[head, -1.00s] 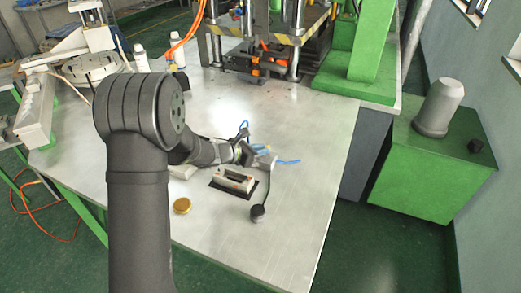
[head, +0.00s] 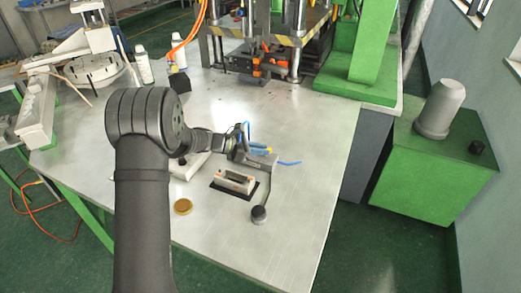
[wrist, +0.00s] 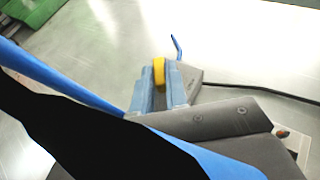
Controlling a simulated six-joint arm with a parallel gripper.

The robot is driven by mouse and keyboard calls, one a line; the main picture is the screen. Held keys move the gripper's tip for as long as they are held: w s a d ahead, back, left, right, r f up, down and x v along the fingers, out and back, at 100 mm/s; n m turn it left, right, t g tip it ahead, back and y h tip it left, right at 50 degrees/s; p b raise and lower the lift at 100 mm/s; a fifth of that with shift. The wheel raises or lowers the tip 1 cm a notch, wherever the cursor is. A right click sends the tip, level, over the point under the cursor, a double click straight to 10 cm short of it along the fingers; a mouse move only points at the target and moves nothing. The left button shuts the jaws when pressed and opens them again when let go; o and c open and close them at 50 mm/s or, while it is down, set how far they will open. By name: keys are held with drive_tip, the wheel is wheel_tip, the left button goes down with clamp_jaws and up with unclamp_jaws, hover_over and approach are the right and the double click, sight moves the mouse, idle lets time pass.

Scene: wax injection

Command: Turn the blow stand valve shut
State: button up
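The blow stand (head: 266,159) is a small grey angled block on the table, partly hidden by my gripper in the head view. It also shows in the wrist view (wrist: 188,84), with a blue tube beyond it. Its valve handle (wrist: 159,72) is yellow. My gripper (wrist: 160,85) has light blue fingers, which also show in the head view (head: 259,148). The fingertips stand on either side of the handle, with a narrow gap between them. I cannot tell whether they press on it.
The press (head: 270,60) stands behind. The table's right part is clear.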

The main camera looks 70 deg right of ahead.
drive_tip(key=o, duration=0.4)
drive_tip(key=shift+r, duration=0.1)
drive_tip(key=shift+n+h, duration=0.3)
drive_tip(key=shift+h, duration=0.1)
